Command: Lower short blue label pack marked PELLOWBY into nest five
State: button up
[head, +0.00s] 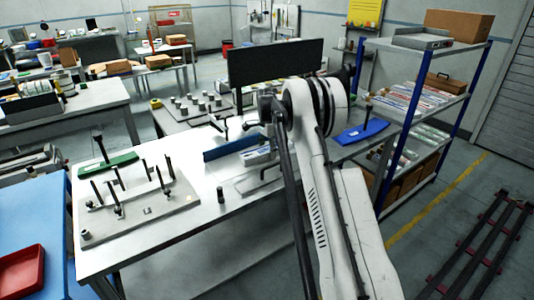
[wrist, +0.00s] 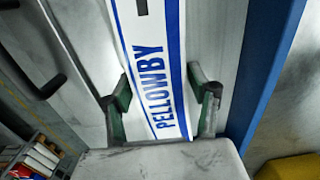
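The short label pack (wrist: 148,75) is white with blue edge stripes and the blue word PELLOWBY, seen face on in the wrist view. In the head view, a white and blue pack (head: 260,154) shows beside my arm, next to the blue bar (head: 235,147). My arm hides my fingertips there. I cannot make out nest five or the pack's height above it.
The blue bar (wrist: 266,85) runs close along the pack's right side in the wrist view. A steel plate (head: 150,218) with several upright posts and a green-based tool (head: 108,162) lie at left on the bench. A blue-based tool (head: 362,132) lies at right.

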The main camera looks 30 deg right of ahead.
aim_at(265, 150)
jog(key=c, duration=1.2)
jog(key=shift+r, duration=0.55)
jog(key=r, duration=0.2)
jog(key=a+r, duration=0.1)
jog(key=shift+s+a+r+b, duration=0.1)
jog(key=shift+a+r+b, duration=0.05)
jog(key=shift+r+b, duration=0.2)
jog(key=a+r, duration=0.2)
jog(key=a, duration=0.1)
jog(key=s+a+r, duration=0.1)
jog(key=a+r, duration=0.1)
jog(key=a, duration=0.1)
jog(key=s+a+r, duration=0.1)
jog(key=a+r, duration=0.1)
jog(key=a, duration=0.2)
jog(key=shift+r+b, duration=0.1)
jog(key=shift+b, duration=0.25)
